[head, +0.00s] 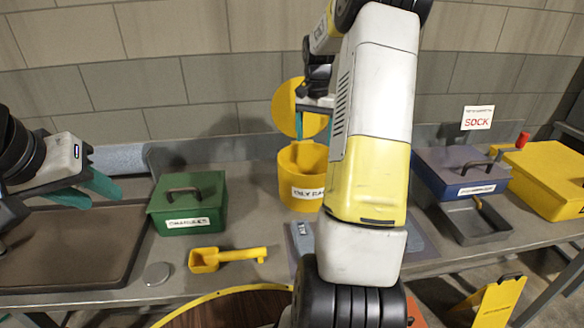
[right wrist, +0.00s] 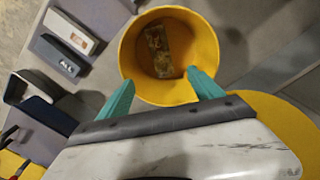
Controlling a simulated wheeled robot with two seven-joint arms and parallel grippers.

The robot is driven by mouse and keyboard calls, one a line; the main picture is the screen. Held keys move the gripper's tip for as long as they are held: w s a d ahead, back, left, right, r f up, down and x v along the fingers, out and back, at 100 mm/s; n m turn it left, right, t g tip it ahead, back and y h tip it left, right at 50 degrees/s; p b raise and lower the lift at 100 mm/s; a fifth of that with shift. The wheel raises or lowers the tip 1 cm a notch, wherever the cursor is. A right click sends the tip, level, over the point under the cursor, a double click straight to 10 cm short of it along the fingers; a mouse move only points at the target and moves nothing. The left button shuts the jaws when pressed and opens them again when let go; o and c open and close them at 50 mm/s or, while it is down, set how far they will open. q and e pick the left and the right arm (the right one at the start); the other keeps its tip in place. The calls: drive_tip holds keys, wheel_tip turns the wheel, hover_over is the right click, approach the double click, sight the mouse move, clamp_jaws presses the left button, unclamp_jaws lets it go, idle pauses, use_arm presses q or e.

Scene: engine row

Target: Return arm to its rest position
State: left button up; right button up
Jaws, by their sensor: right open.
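My right arm reaches up through the middle of the head view. My right gripper (head: 314,128) is open, its teal fingers apart and empty above the yellow bucket (head: 297,190). In the right wrist view, my right gripper (right wrist: 162,92) has its fingertips near the rim of the bucket (right wrist: 128,50). A mottled brownish-yellow piece (right wrist: 160,52) lies inside on the bucket floor. My left gripper (head: 103,197) is at the left, above the brown tray, with its teal fingers apart and nothing between them.
The bucket's round yellow lid (head: 287,108) stands up behind it. A green box (head: 188,205), yellow scoop (head: 225,258) and small grey disc (head: 157,274) are on the bench. A brown tray (head: 70,245) lies left. A blue box (head: 455,172), grey open bin (head: 474,221) and yellow box (head: 548,175) are right.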

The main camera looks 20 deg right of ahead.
drive_tip(key=shift+r, duration=1.6)
drive_tip(key=s+a+r+n+t, duration=0.2)
drive_tip(key=s+a+r+n, duration=0.1)
drive_tip(key=s+a+r, duration=0.4)
drive_tip(key=s+a+r+n+t+y, duration=0.1)
drive_tip(key=s+a+n+t, duration=0.3)
drive_tip(key=s+a, duration=1)
drive_tip(key=s+n+y, duration=0.1)
drive_tip(key=s+n, duration=0.1)
drive_tip(key=s, duration=0.2)
drive_tip(key=shift+s+a+r, duration=0.3)
drive_tip(key=shift+s, duration=0.05)
